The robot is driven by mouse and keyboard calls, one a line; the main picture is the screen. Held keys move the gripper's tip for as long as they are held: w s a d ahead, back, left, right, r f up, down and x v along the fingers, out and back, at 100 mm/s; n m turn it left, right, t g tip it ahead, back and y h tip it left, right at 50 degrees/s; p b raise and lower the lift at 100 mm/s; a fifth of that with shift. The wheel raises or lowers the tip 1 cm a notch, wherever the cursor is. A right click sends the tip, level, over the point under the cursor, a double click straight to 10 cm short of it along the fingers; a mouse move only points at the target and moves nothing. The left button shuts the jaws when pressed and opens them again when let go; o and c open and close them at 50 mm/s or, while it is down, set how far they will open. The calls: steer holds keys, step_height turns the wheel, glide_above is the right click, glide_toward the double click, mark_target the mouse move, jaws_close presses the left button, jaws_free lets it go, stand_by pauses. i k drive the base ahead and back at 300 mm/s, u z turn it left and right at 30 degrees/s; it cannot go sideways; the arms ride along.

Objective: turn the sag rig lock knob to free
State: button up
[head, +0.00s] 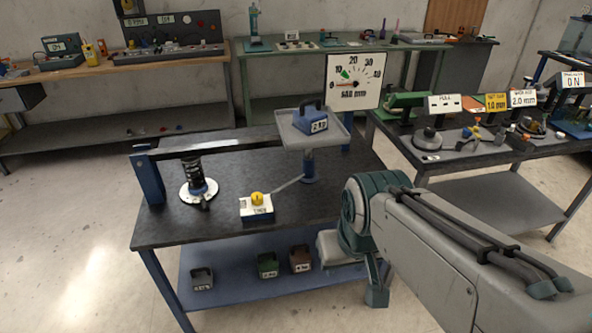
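The sag rig stands on the dark-topped table (240,176). Its yellow lock knob (257,198) sits on top of a small white box (256,211) near the table's front edge. The box has a label on its front, too small to read surely, and a thin rod runs from it toward the grey post (308,166). The knob's pointing direction is too small to tell. My arm reaches in from the lower right, and its end, with grey and teal parts, is right of the box and apart from it. I cannot make out the gripper's fingers clearly.
A beam (225,143) runs above a black spring (192,170). A tray (316,139) holds a blue weight (310,119). Behind is a sag dial (353,83). A cluttered bench (455,153) stands right.

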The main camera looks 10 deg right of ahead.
mark_target(257, 197)
steer(key=z, duration=0.1)
steer(key=i, duration=1.2)
steer(key=u, duration=0.75)
